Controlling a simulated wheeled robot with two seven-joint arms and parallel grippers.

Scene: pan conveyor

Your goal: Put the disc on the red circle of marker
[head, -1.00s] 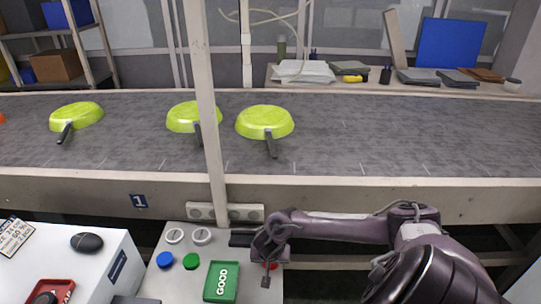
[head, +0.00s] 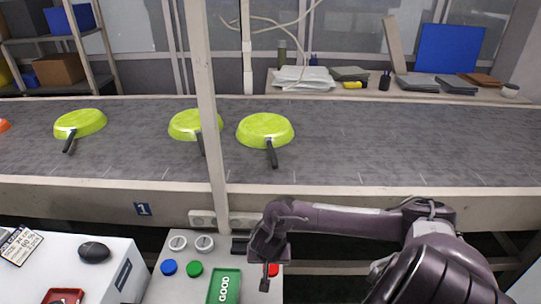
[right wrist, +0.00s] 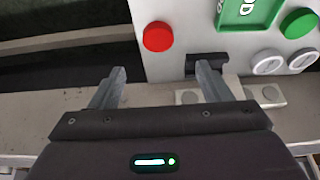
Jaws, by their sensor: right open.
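A red circle (right wrist: 158,36) shows on the light panel in the right wrist view. In the head view my right gripper partly covers the red circle (head: 274,269). A green disc (head: 194,268) and a blue disc (head: 169,267) lie to its left on the panel (head: 150,291). I cannot tell which piece is the task's disc. My right gripper (right wrist: 160,78) is open and empty, its fingers apart near the panel's edge; in the head view it is at the panel's right side (head: 267,272). A black block (right wrist: 207,62) is close to one finger. My left gripper is not in view.
A pale post (head: 208,110) stands in front. A white desk (head: 110,265) with a mouse is left.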

